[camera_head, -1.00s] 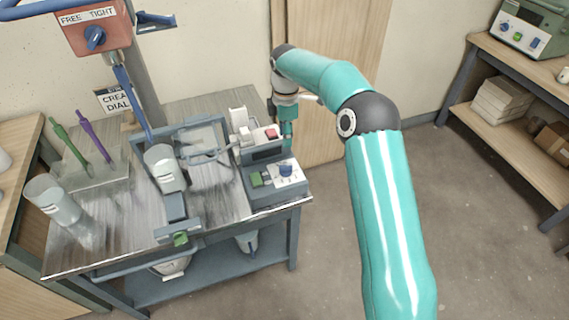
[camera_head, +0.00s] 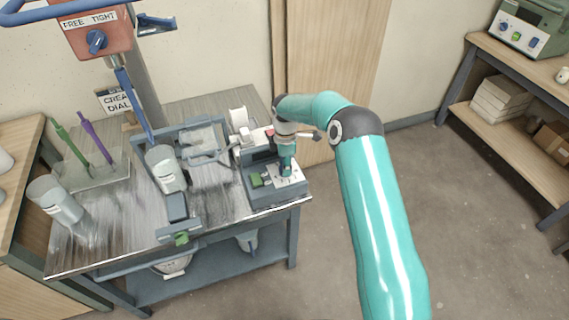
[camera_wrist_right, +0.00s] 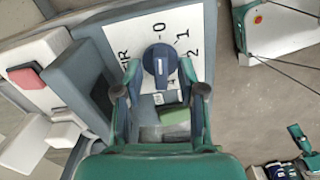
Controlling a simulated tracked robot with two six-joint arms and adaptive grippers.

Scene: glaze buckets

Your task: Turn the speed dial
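The speed dial (camera_wrist_right: 160,65) is a dark blue knob with a light pointer mark on a white plate printed with 0, 1 and 2, seen in the right wrist view. My right gripper (camera_wrist_right: 160,80) is over it, with one finger on each side of the knob. A narrow gap seems to show between the fingers and the knob, so it looks open. In the head view my right gripper (camera_head: 286,168) points down at the control box (camera_head: 275,193) and hides the dial. My left gripper is not in the head view; a small teal part at the wrist view's lower right is unclear.
A green button (camera_wrist_right: 174,116) lies close beside the dial. A red button (camera_wrist_right: 26,77) is on the housing behind.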

